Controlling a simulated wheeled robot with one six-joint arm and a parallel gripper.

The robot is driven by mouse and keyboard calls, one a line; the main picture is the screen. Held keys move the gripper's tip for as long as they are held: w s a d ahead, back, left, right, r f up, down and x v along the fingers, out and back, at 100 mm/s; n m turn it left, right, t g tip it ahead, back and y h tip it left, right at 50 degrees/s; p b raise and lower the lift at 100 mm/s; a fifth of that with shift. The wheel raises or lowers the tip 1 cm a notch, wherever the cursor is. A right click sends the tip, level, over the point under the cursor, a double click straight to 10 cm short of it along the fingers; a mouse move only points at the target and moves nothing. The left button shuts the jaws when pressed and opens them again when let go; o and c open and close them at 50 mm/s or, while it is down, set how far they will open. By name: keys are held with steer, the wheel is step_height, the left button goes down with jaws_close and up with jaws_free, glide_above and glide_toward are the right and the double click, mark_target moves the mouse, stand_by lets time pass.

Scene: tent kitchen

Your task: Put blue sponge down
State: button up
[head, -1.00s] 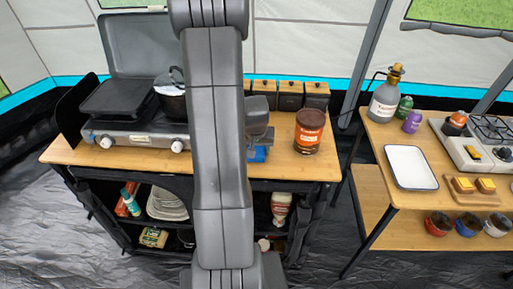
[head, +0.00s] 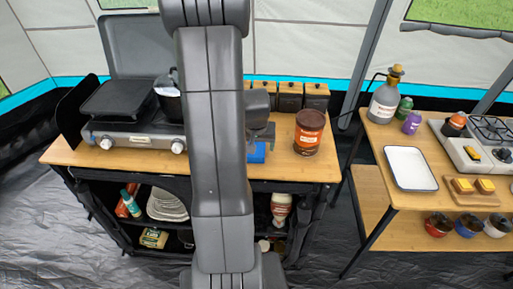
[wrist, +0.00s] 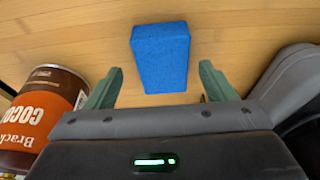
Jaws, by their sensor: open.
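The blue sponge (wrist: 160,58) lies on the wooden table, seen in the wrist view just beyond my fingertips. In the head view the blue sponge (head: 257,152) shows near the table's front edge, partly hidden by my arm. My gripper (wrist: 159,88) is open and empty, with its two green fingers spread to either side of the sponge's near end and apart from it. In the head view my gripper (head: 262,133) is just behind the sponge, mostly hidden by my arm.
A cocoa can (head: 309,132) stands right of the sponge and close beside my gripper. Several dark canisters (head: 290,96) line the back. A stove (head: 135,132) with a pot stands left. A second table (head: 436,190) at right holds a white tray (head: 410,167).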

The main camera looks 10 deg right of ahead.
steer(key=v, duration=0.8)
steer(key=shift+r, duration=0.4)
steer(key=shift+f, duration=0.1)
steer(key=x, duration=1.1)
steer(key=shift+w+a+f, duration=0.1)
steer(key=shift+w+f, duration=0.15)
steer(key=shift+f, duration=0.35)
steer(key=shift+s, duration=0.15)
